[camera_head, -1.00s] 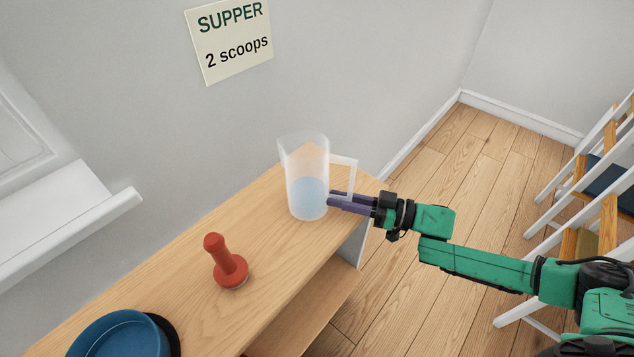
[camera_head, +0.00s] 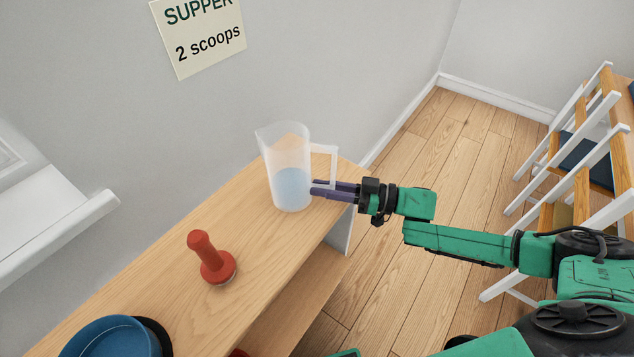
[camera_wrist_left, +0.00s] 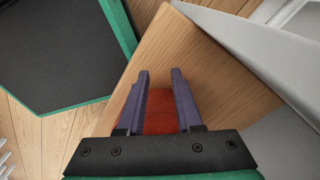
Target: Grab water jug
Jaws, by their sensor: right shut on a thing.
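The water jug (camera_head: 290,165) is clear, with bluish water in its lower part, and looks upright at the far end of the wooden counter (camera_head: 160,240). Its pale handle (camera_head: 333,165) points right. My right gripper (camera_head: 318,190) comes in from the right and is shut on the lower part of the handle, its fingertips close to the jug's body. I cannot tell whether the jug's base touches the counter. My left gripper (camera_wrist_left: 160,80) shows in the left wrist view with its fingers apart, above a red thing (camera_wrist_left: 160,115) partly hidden by the fingers.
A red knobbed tool (camera_head: 211,260) stands on the counter nearer me. A blue bowl (camera_head: 110,340) is at the lower left. A wall with a "2 scoops" sign (camera_head: 200,35) is behind. White-framed chairs (camera_head: 580,150) stand at the right. Wooden floor (camera_head: 430,150) lies between.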

